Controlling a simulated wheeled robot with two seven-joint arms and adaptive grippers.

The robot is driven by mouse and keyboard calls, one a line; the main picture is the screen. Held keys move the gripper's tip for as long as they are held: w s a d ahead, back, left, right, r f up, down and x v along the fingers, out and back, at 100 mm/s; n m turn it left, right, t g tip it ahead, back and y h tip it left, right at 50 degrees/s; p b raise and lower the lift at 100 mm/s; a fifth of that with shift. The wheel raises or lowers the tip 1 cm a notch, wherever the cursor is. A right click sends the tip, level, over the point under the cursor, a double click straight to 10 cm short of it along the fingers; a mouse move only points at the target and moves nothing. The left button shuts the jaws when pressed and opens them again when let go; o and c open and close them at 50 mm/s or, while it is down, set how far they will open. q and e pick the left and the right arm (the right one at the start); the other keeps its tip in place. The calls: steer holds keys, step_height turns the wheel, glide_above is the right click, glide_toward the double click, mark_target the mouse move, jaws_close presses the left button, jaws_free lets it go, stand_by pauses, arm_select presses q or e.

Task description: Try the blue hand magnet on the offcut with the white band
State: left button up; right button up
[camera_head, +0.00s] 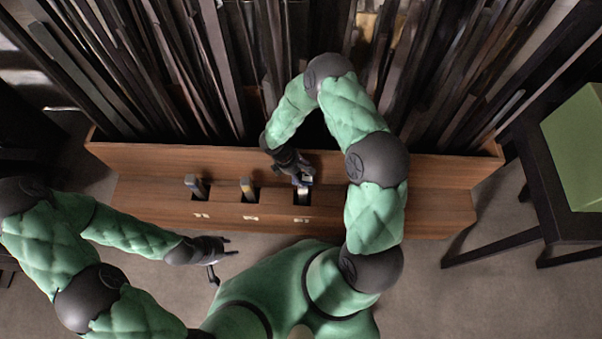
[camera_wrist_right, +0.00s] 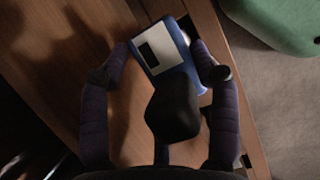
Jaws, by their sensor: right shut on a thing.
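My right gripper (camera_head: 301,180) is over the rightmost of three slots in the wooden bench. In the right wrist view, its two fingers (camera_wrist_right: 168,60) are closed around the blue hand magnet (camera_wrist_right: 186,78), which has a white panel with a dark window and a silvery end. A pale grey offcut (camera_head: 303,196) stands in the rightmost slot, partly hidden by the gripper. Offcuts also stand in the left slot (camera_head: 195,184) and middle slot (camera_head: 248,187). The middle one has a yellowish band; I cannot make out which has the white band. My left gripper (camera_head: 222,260) is open and empty before the bench.
The wooden bench (camera_head: 150,198) has small pale labels in front of its slots. Many long dark bars (camera_head: 170,60) stand densely behind it. A dark stand (camera_head: 560,190) with a green box (camera_head: 575,140) is at the right. The floor in front is partly clear.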

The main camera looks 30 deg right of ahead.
steer(key=shift+f+b, duration=0.85)
steer(key=shift+f, duration=0.05)
stand_by(0.5)
steer(key=shift+r, duration=0.15)
stand_by(0.5)
steer(key=shift+r+p, duration=3.45)
steer(key=shift+r, duration=1.45)
